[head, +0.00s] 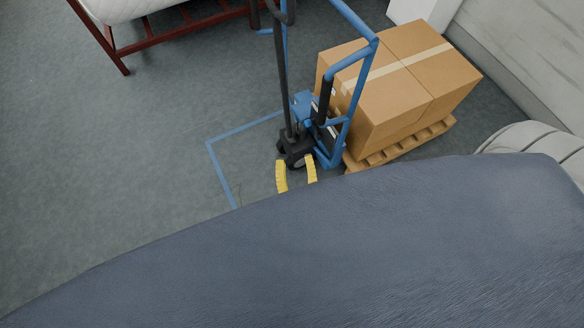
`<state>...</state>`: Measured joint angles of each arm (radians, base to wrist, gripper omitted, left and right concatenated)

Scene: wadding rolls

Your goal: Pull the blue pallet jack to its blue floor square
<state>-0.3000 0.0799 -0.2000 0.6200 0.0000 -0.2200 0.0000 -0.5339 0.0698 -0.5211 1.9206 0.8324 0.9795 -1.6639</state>
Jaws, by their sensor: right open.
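The blue pallet jack (301,103) stands upright right of the picture's middle, with a tall dark handle, a blue tube frame and dark wheels at its base. The blue floor square (222,175) is a thin outline on the grey floor to its left. The jack's wheeled base appears over the square's right part; the square's right and near sides are hidden. My right gripper (296,165) shows as two yellow fingers, apart, just in front of the jack's base. It is open with nothing seen held; contact cannot be told. My left gripper is not in view.
Two taped cardboard boxes (397,82) sit on a wooden pallet (402,145) right of the jack. A large dark blue-grey surface (330,250) covers the foreground. A red-brown rack (165,42) with a white roll stands at upper left. The left floor is clear.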

